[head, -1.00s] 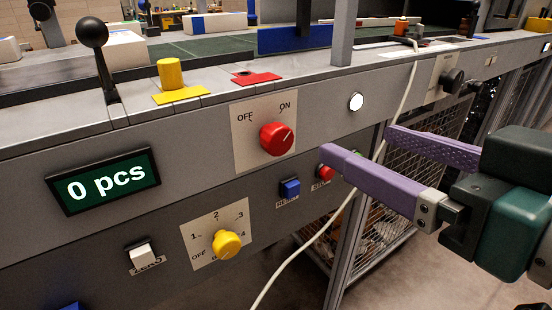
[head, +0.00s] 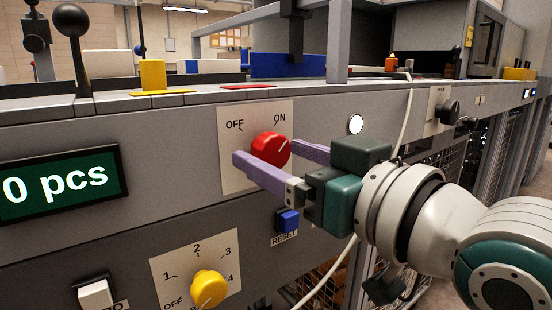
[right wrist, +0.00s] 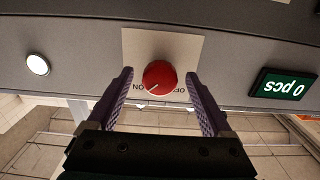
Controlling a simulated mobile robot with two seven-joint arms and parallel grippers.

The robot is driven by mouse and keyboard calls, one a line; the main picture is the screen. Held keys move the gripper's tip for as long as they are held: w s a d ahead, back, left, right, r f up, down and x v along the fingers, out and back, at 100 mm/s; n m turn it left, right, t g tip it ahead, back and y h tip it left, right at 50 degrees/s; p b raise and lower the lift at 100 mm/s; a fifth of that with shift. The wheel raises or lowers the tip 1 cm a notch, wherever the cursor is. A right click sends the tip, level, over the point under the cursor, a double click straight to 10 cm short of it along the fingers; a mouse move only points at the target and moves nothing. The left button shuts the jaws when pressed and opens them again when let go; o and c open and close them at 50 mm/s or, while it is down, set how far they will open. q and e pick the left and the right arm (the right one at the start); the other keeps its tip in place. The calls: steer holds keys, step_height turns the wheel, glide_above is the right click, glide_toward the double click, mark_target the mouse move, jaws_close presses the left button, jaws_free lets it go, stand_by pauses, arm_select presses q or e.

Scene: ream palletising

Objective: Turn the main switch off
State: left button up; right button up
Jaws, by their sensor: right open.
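The main switch is a red rotary knob (head: 270,149) on a pale plate (head: 233,180) marked OFF and ON. Its white line points toward ON. My right gripper (head: 262,158) is open, its purple fingers just in front of the panel near the knob. In the right wrist view the knob (right wrist: 159,77) appears upside down between the two spread fingertips (right wrist: 162,82), with a gap on each side. I see no contact. My left gripper is not in view.
Below are a blue RESET button (head: 288,221) and a yellow selector knob (head: 208,288). A counter display (head: 60,183) reads 0 pcs. A white round lamp (head: 355,124) is to the right of the plate. A pale cable (head: 405,125) hangs behind my right gripper.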

steer(key=shift+w+a, duration=0.3)
steer(key=shift+w, duration=0.1)
jaws_close()
stand_by(0.5)
